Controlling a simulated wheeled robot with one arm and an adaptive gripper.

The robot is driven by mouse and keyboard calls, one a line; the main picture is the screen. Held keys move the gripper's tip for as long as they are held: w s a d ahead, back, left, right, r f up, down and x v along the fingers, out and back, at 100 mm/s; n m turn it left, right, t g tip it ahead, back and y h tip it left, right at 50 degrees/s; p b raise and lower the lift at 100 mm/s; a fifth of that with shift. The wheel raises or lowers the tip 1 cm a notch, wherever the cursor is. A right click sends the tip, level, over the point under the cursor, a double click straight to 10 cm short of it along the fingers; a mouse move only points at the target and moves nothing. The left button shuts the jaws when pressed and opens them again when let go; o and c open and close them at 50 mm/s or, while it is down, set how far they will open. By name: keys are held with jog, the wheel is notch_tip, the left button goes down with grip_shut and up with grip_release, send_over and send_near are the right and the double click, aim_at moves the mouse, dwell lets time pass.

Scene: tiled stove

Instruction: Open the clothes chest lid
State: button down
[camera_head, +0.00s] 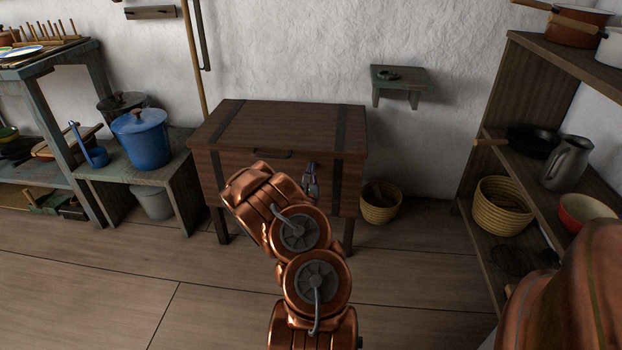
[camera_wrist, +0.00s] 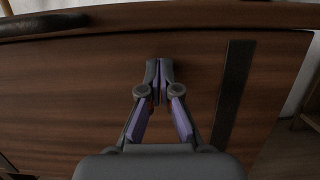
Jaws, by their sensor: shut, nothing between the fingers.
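The clothes chest (camera_head: 206,172) is a dark brown wooden box on legs against the wall, with dark straps. Its lid (camera_head: 285,127) lies flat and closed. A dark handle (camera_head: 268,154) sits at the middle of the lid's front edge. My gripper (camera_head: 311,170) is in front of the chest's front face, right of the handle, its fingers together and empty. In the wrist view my gripper (camera_wrist: 159,66) points at the front panel, below the lid edge, with the dark handle (camera_wrist: 42,25) at the upper left. I cannot tell whether the fingertips touch the wood. My arm hides part of the chest's front.
A low bench with a blue pot (camera_head: 142,138) stands close on the chest's left. A yellow basket (camera_head: 380,202) is on the floor at its right. A small wall shelf (camera_head: 402,80) hangs behind, to the right. Shelving (camera_head: 545,200) fills the right side. Floor at the front left is clear.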

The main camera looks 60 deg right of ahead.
jog(key=shift+r+b, duration=0.35)
jog(key=shift+r, duration=0.9)
